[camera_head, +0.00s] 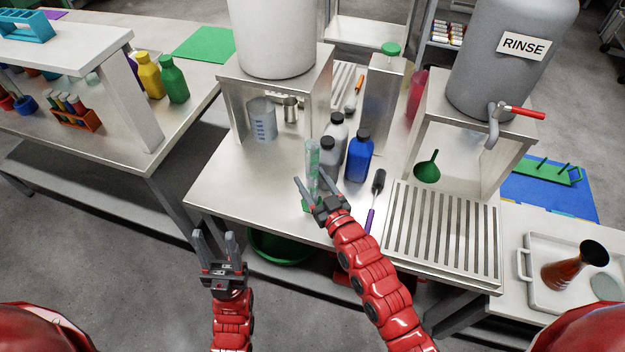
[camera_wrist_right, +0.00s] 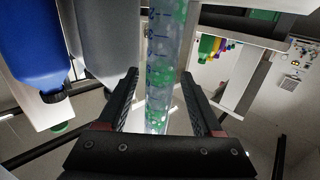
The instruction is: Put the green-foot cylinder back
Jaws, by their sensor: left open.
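The green-foot cylinder (camera_head: 312,155) is a tall clear tube with blue graduations, standing upright near the front edge of the metal table. Its green foot shows partly behind my right gripper. My right gripper (camera_head: 309,177) is at the cylinder's lower part, with its fingers apart. In the right wrist view the cylinder (camera_wrist_right: 168,60) stands between or just beyond the open fingers, with a gap at the left finger; contact at the right finger cannot be told. My left gripper (camera_head: 214,235) is open and empty, in front of the table over the floor.
Two grey bottles (camera_head: 328,150) and a blue bottle (camera_head: 358,158) stand close behind and right of the cylinder. A brush (camera_head: 375,195) and a slatted drain rack (camera_head: 440,235) lie further right. A beaker (camera_head: 262,120) sits under the left stand. The table's front-left area is clear.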

